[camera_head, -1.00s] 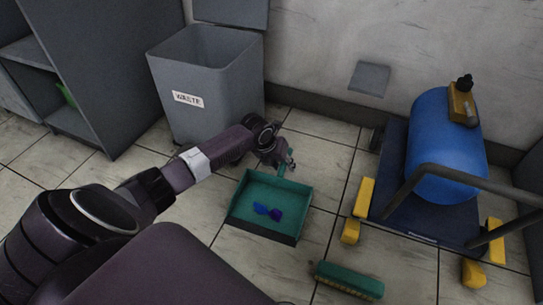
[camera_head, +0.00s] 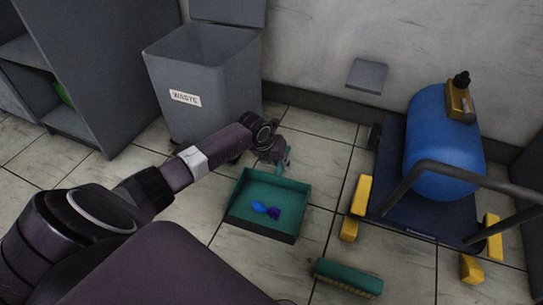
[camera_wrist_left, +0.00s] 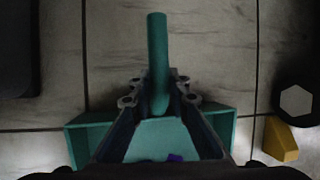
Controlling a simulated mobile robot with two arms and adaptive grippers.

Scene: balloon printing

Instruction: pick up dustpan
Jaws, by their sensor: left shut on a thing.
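The teal dustpan (camera_head: 242,209) sits at the middle of the head view, over the tiled floor by the waste bin. Blue and purple balloon scraps (camera_head: 266,209) lie in its pan. My left gripper (camera_head: 283,160) is at the dustpan's back, at its handle. In the left wrist view the handle (camera_wrist_left: 158,55) runs between the two fingers of my left gripper (camera_wrist_left: 158,95), which are shut on it. The pan (camera_wrist_left: 85,138) shows behind the fingers, with a bit of purple at the bottom edge. I cannot tell whether the dustpan is clear of the floor. My right gripper is not in view.
A grey waste bin (camera_head: 205,110) stands open behind my left arm. A teal brush (camera_head: 347,276) lies on the floor at front right. A blue tank (camera_head: 440,150) rests on a cart with yellow corner pieces (camera_head: 361,195) to the right. Grey shelves (camera_head: 100,70) stand left.

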